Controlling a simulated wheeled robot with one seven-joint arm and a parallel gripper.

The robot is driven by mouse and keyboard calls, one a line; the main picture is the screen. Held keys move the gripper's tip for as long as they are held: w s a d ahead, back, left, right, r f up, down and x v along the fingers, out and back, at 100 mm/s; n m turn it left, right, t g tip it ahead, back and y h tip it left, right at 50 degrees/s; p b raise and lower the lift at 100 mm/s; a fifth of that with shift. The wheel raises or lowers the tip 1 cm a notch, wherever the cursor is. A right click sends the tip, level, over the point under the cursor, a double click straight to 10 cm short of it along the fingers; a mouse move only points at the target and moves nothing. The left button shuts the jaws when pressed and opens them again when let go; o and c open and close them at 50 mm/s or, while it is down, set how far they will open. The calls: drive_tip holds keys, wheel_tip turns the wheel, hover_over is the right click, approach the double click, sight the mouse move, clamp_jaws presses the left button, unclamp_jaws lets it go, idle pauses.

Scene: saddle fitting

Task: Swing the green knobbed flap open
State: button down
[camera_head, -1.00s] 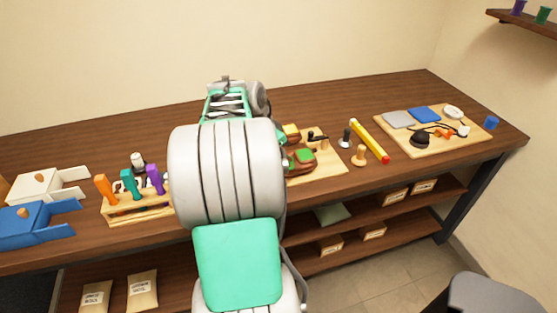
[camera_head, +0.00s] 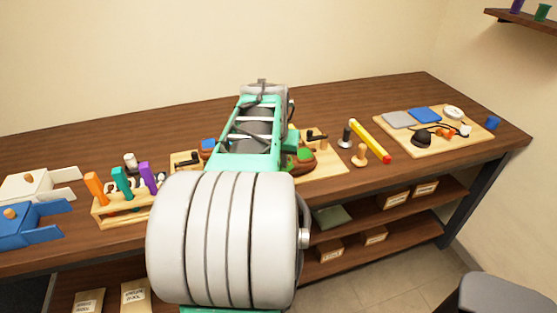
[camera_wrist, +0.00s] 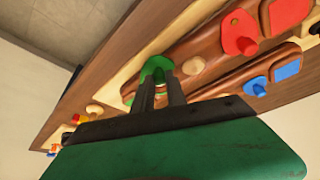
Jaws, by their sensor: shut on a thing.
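The green flap (camera_wrist: 157,66) shows in the wrist view at the end of a brown leather saddle piece (camera_wrist: 205,62). My gripper (camera_wrist: 160,84) reaches it from below in the picture, its two dark fingers closed around its knob, which they mostly hide. How far the flap is swung cannot be told. In the head view a green patch (camera_head: 305,154) shows on brown leather just right of my arm, which hides my gripper there.
In the wrist view a red flap (camera_wrist: 240,34) and a blue flap (camera_wrist: 287,69) lie nearby on brown leather. In the head view, a tool rack (camera_head: 125,212) stands left, a yellow bar (camera_head: 369,141) and a loaded board (camera_head: 480,141) right. The back of the table is clear.

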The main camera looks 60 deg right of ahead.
idle(0.3)
drive_tip(key=c, duration=1.4)
unclamp_jaws()
drive_tip(key=shift+o, duration=0.2)
drive_tip(key=shift+r, duration=0.1)
drive_tip(key=v, duration=0.7)
drive_tip(key=shift+a+r, duration=0.25)
drive_tip(key=shift+r, duration=0.05)
drive_tip(key=shift+s, duration=0.1)
